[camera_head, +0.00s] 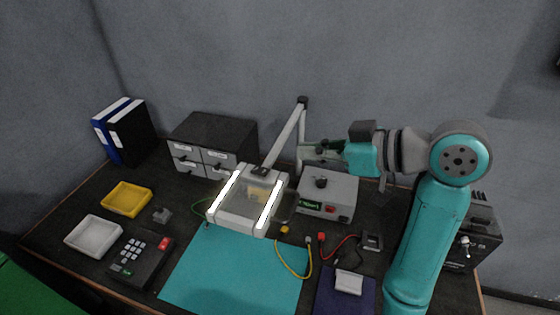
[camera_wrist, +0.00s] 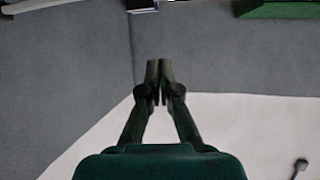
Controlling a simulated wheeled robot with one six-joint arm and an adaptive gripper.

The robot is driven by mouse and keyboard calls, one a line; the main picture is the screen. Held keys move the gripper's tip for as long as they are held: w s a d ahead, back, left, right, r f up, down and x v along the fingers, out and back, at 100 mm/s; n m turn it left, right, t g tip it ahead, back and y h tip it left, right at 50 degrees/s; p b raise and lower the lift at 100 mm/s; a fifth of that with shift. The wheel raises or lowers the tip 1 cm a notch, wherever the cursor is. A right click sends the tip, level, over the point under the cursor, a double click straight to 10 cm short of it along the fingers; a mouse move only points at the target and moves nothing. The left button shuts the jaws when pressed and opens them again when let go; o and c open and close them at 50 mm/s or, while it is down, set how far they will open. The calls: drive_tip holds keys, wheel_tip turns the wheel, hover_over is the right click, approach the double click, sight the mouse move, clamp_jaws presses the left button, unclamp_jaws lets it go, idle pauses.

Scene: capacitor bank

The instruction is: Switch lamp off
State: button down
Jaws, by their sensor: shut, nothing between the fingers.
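The lamp (camera_head: 228,215) is a white rectangular head with two bright strips, so it is lit. It hangs over the teal mat on a jointed arm (camera_head: 284,138) that bends at a dark top joint (camera_head: 302,101). My gripper (camera_head: 303,154) is by the lamp's pole in the head view, above and behind the lamp head. I cannot tell whether it touches the pole. In the wrist view my gripper (camera_wrist: 160,76) is shut with its fingertips together and empty. The lamp's switch cannot be made out.
A grey power supply box (camera_head: 329,193) stands below my gripper. A drawer cabinet (camera_head: 214,137) and binders (camera_head: 127,130) stand at the back left. Yellow (camera_head: 127,198) and white (camera_head: 93,235) trays and a keypad (camera_head: 140,260) lie at left. The teal mat (camera_head: 233,275) is mostly clear.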

hover_over(272, 178)
drive_tip(key=f, duration=0.3)
drive_tip(key=shift+w+a+f, duration=0.1)
drive_tip(key=shift+a+f, duration=0.15)
drive_tip(key=shift+f, duration=0.1)
wheel_tip(272, 178, down, 2)
drive_tip(key=shift+d+f, duration=0.15)
drive_tip(key=shift+f, duration=0.85)
drive_tip(key=shift+d+f+y, duration=0.15)
drive_tip(key=shift+f+y, duration=0.25)
drive_tip(key=shift+r, duration=0.15)
drive_tip(key=shift+r, duration=0.75)
